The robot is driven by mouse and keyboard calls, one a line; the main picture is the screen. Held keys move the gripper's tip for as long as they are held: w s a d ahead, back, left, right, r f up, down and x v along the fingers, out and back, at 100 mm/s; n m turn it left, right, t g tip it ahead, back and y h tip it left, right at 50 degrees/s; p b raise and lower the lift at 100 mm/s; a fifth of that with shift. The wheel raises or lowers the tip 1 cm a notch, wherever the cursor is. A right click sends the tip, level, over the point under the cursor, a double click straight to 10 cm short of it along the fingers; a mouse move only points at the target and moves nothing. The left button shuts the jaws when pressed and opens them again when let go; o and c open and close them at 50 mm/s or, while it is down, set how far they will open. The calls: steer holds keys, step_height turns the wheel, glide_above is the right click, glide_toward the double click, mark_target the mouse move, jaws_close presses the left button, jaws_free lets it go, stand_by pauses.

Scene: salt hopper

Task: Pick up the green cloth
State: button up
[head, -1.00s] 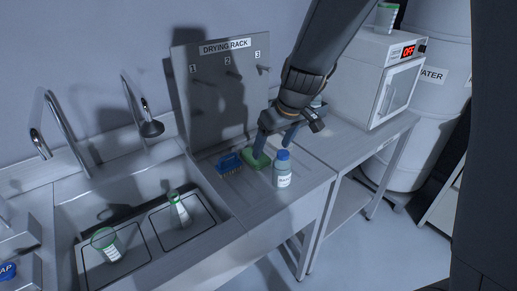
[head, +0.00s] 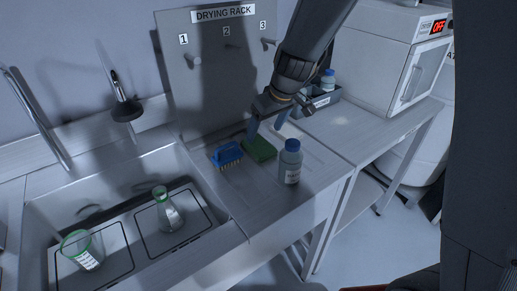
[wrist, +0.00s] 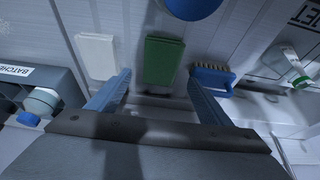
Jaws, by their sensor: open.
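The green cloth (head: 260,150) is a folded block lying flat on the counter beside the sink. It also shows in the wrist view (wrist: 164,60), just beyond and roughly between my fingertips. My gripper (head: 266,126) is open and empty, with its blue fingers pointing down at the far side of the cloth. In the wrist view the gripper (wrist: 158,80) spans wider than the cloth, with no clear contact. Whether the left finger touches the cloth in the head view, I cannot tell.
A blue brush (head: 227,155) lies left of the cloth, and a blue-capped bottle (head: 290,165) stands in front-right. A white block (wrist: 97,55) lies on the cloth's other side. A grey bin (head: 322,102) stands behind-right. The drying rack (head: 215,75) rises behind.

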mark_target(259, 145)
steer(key=shift+d+p+x, duration=0.2)
steer(key=shift+p+x, duration=0.1)
steer(key=shift+x, duration=1.1)
steer(key=shift+p+x, duration=0.35)
steer(key=shift+x, duration=1.95)
steer(key=shift+s+a, duration=0.1)
steer(key=c, duration=1.2)
steer(key=shift+r, duration=0.15)
step_height(259, 145, up, 18)
steer(key=shift+f+b, duration=0.1)
steer(key=shift+b, duration=0.85)
